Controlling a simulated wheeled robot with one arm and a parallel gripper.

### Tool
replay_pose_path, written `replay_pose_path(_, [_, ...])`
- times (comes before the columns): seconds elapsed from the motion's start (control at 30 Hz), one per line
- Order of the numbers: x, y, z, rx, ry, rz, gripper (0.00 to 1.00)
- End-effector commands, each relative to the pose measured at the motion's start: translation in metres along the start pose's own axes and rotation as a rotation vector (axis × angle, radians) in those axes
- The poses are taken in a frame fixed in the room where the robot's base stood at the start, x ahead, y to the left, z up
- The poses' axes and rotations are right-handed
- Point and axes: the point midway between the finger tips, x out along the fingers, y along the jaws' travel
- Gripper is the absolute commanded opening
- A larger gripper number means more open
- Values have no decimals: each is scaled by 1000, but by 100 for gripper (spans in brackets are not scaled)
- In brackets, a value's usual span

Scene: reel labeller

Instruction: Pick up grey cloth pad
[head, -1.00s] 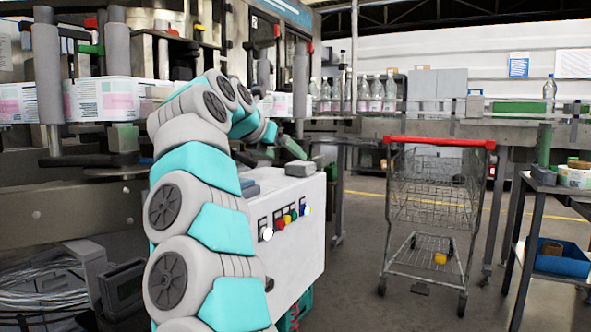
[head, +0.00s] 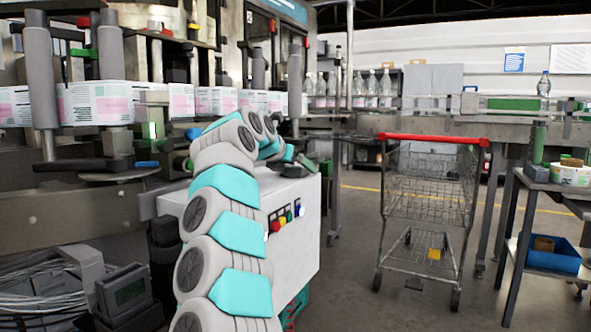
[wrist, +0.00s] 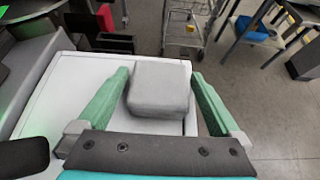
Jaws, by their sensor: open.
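The grey cloth pad (wrist: 161,86) is a rounded grey block in the wrist view. It lies on or just above the white cabinet top (wrist: 52,93), between the two green fingers of my gripper (wrist: 162,88). The fingers are open, with a gap on each side of the pad; the left one looks closer to it. In the head view the pad (head: 295,170) is a small dark grey shape on the white cabinet, beside my gripper, and my arm hides part of that area.
A shopping cart (head: 430,190) with a red handle stands right of the cabinet. A side table with a blue bin (head: 553,257) is at far right. The labelling machine with label reels (head: 95,103) fills the left. Coloured buttons (head: 289,217) are on the cabinet front.

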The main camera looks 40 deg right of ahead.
Motion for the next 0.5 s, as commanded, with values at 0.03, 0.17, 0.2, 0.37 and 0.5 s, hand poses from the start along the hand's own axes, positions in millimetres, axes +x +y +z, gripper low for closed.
replay_pose_path(0.03, [0, 0, 0, 0, 0, 0, 100])
replay_pose_path(0.17, [0, 0, 0, 0, 0, 0, 90])
replay_pose_path(0.2, [0, 0, 0, 0, 0, 0, 85])
replay_pose_path(0.37, [0, 0, 0, 0, 0, 0, 67])
replay_pose_path(0.5, [0, 0, 0, 0, 0, 0, 52])
